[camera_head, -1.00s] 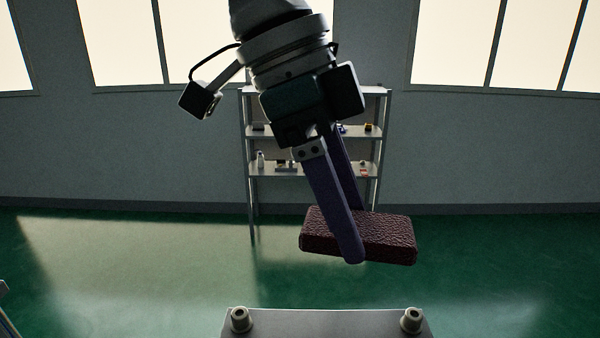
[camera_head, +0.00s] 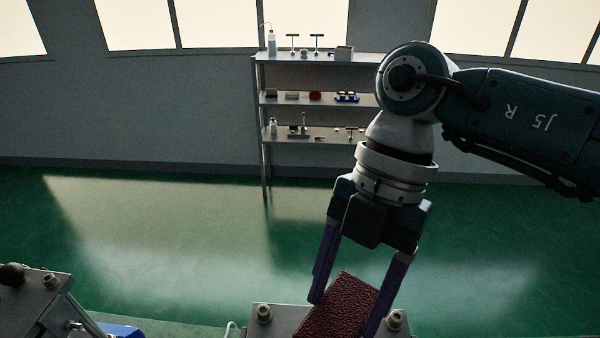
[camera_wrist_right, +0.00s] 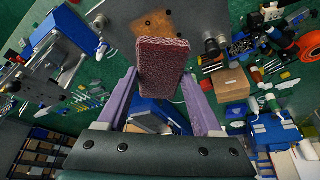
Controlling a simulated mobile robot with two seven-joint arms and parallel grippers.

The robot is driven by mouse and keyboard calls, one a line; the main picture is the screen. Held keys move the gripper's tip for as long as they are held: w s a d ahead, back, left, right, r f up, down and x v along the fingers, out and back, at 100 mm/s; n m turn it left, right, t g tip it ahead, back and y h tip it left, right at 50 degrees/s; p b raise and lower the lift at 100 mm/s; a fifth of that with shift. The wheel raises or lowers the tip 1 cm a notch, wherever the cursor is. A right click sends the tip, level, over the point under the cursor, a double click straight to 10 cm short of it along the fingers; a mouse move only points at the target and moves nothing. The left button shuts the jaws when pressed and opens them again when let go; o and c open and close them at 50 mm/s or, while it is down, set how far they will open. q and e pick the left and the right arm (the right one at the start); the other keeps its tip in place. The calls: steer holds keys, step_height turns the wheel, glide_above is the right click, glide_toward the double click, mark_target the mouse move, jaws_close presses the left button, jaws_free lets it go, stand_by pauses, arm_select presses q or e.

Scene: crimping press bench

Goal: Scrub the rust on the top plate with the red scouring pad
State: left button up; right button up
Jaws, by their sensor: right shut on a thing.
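The red scouring pad (camera_head: 338,306), a dark red rough block, is held between the two purple fingers of my right gripper (camera_head: 345,316). The pad is tilted in the head view. It also shows in the wrist view (camera_wrist_right: 162,68). The top plate (camera_head: 284,317) is a grey metal plate with bolts at its corners, at the bottom of the head view, partly hidden by the pad. In the wrist view an orange-brown rust patch (camera_wrist_right: 151,24) shows on the plate (camera_wrist_right: 196,18), just beyond the pad's end. I cannot tell whether pad and plate touch. My left gripper is not in view.
A press part with a black knob (camera_head: 12,274) stands at the lower left. A shelf unit (camera_head: 300,110) with small items stands at the back wall. In the wrist view, a cardboard box (camera_wrist_right: 229,84) and many loose tools and parts lie at the right.

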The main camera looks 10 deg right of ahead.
mark_target(346, 334)
steer(key=f+b, duration=0.1)
steer(key=f, duration=0.1)
steer(key=f+m+b, duration=0.1)
steer(key=f, duration=0.1)
steer(key=s+f+m+b, duration=0.1)
steer(key=f, duration=0.1)
steer(key=shift+s+f+t+b, duration=0.1)
steer(key=shift+f+t+b, duration=0.05)
steer(key=shift+t+b, duration=0.2)
steer(key=shift+y, duration=0.3)
step_height(346, 334, down, 4)
steer(key=b, duration=0.3)
steer(key=shift+f+b, duration=0.25)
steer(key=shift+b, duration=0.1)
steer(key=shift+f+b, duration=0.5)
steer(key=shift+f, duration=0.15)
